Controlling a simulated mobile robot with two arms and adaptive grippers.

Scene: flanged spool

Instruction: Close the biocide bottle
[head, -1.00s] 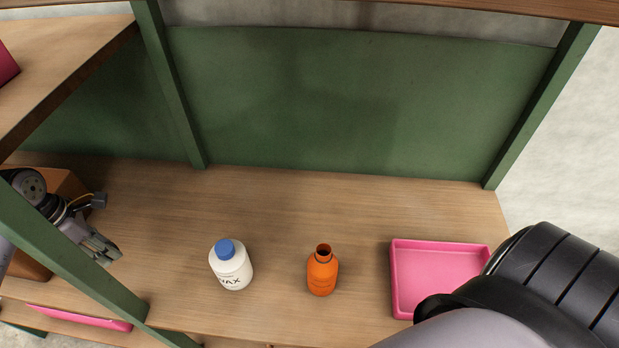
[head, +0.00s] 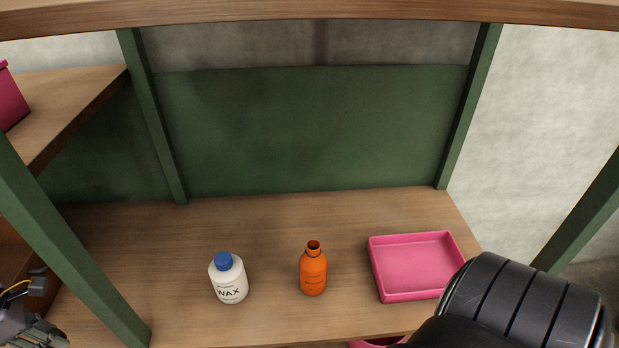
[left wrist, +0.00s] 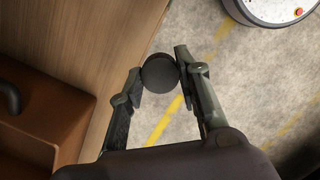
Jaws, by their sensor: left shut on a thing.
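An orange bottle (head: 313,272) stands upright on the wooden shelf with its dark neck open and no cap on it. Its label is too small to read. My left gripper (left wrist: 160,76) is shut on a round black cap (left wrist: 166,73), held between the fingertips beside a wooden edge and above the floor. In the head view the left gripper (head: 42,334) is partly cut off at the lower left corner, well left of the orange bottle, and the cap is not visible there. My right gripper is out of view.
A white bottle (head: 229,279) marked WAX, with a blue cap, stands left of the orange bottle. A pink tray (head: 374,266) lies to its right. A green post (head: 75,258) rises between my left gripper and the bottles. The shelf behind the bottles is clear.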

